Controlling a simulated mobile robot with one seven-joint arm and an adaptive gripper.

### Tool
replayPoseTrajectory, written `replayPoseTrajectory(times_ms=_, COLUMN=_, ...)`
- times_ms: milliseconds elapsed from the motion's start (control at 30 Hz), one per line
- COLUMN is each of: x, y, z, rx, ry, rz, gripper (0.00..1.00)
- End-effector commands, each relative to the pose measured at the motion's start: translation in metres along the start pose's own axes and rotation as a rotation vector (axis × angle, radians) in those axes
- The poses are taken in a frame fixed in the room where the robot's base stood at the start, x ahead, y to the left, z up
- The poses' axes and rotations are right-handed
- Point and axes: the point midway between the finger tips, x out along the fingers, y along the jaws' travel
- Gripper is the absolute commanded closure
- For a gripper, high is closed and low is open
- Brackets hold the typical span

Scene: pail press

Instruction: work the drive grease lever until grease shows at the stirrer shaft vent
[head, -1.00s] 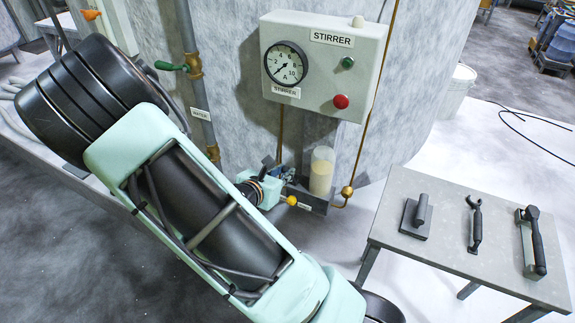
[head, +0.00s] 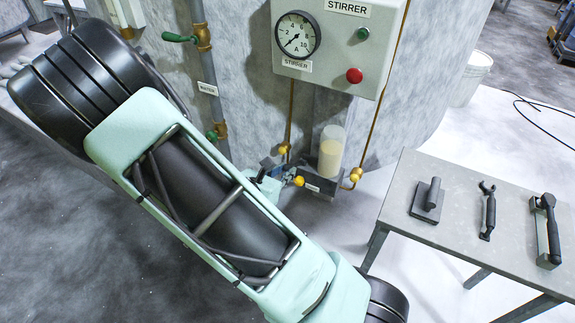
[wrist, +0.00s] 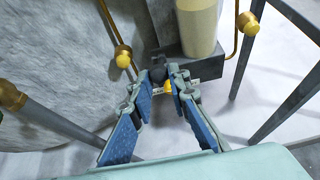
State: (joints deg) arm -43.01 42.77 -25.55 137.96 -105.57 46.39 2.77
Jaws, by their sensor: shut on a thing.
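The grease pump (head: 325,186) is a dark block low on the tank wall. Its clear reservoir (head: 331,153) holds cream-coloured grease and also shows in the wrist view (wrist: 197,25). The lever's yellow knob (head: 299,181) is in front of the block. In the wrist view the knob (wrist: 168,87) shows between the blue-padded fingers of my gripper (wrist: 165,78), which is shut on the lever near its end. My arm covers part of the gripper in the head view. I cannot identify the shaft vent, and no grease outside the reservoir can be made out.
Brass pipes with round fittings (wrist: 123,57) (wrist: 247,22) flank the pump. The grey stirrer box (head: 340,40) with a gauge and red and green buttons is above. A table (head: 400,190) with several hand tools stands at right. Green-handled valves (head: 180,38) are on the left pipe.

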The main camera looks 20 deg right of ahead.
Motion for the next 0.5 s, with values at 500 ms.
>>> replayPoseTrajectory(times_ms=500, x=0.002, y=0.001, z=0.011, rx=0.003, ry=-0.001, rz=0.001, gripper=0.99)
